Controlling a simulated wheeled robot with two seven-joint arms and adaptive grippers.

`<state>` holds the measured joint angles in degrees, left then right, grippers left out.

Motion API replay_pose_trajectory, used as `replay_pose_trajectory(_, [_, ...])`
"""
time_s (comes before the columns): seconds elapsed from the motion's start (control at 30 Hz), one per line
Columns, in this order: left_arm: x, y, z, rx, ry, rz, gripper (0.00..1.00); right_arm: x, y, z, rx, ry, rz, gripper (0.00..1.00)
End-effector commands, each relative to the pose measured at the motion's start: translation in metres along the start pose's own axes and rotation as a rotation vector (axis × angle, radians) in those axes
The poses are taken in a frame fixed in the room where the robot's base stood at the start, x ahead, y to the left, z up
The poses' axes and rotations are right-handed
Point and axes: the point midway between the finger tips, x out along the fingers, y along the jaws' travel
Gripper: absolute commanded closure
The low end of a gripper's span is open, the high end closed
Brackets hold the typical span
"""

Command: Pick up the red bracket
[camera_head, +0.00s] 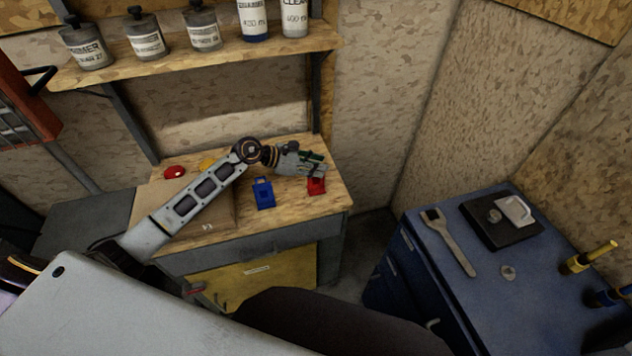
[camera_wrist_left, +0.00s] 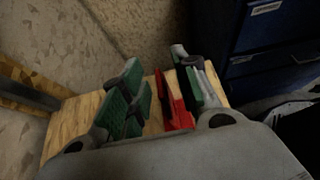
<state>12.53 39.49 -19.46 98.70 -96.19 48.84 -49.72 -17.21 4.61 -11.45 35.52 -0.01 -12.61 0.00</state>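The red bracket (camera_head: 316,186) lies near the right end of the wooden workbench top, just below my left gripper (camera_head: 312,167), which partly covers it. In the left wrist view the red bracket (camera_wrist_left: 176,105) stands between the green-padded fingers of my left gripper (camera_wrist_left: 162,92), closer to the right-hand finger. The fingers are spread, with a clear gap on the left side of the bracket. Whether the right-hand finger touches it I cannot tell. My right gripper is not in view.
A blue bracket (camera_head: 263,193) stands on the workbench (camera_head: 292,222) left of the red one. A small red object (camera_head: 174,172) and a yellow one (camera_head: 207,164) lie farther left. A bottle shelf (camera_head: 180,58) hangs above. A blue cabinet (camera_head: 490,290) stands at right.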

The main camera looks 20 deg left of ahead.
Motion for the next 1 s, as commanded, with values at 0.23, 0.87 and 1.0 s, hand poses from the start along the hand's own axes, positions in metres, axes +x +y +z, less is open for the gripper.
replay_pose_trajectory(0.23, [0.0002, 0.0000, -0.0004, 0.000, 0.000, 0.000, 0.70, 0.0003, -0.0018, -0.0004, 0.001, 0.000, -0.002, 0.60])
replay_pose_trajectory(0.87, [0.0000, 0.0000, -0.0005, 0.000, 0.001, 0.000, 1.00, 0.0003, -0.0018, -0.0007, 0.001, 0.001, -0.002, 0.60])
replay_pose_trajectory(1.0, [-0.0003, 0.0003, 0.0005, 0.001, -0.001, 0.001, 1.00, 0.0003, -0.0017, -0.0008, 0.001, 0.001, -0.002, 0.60])
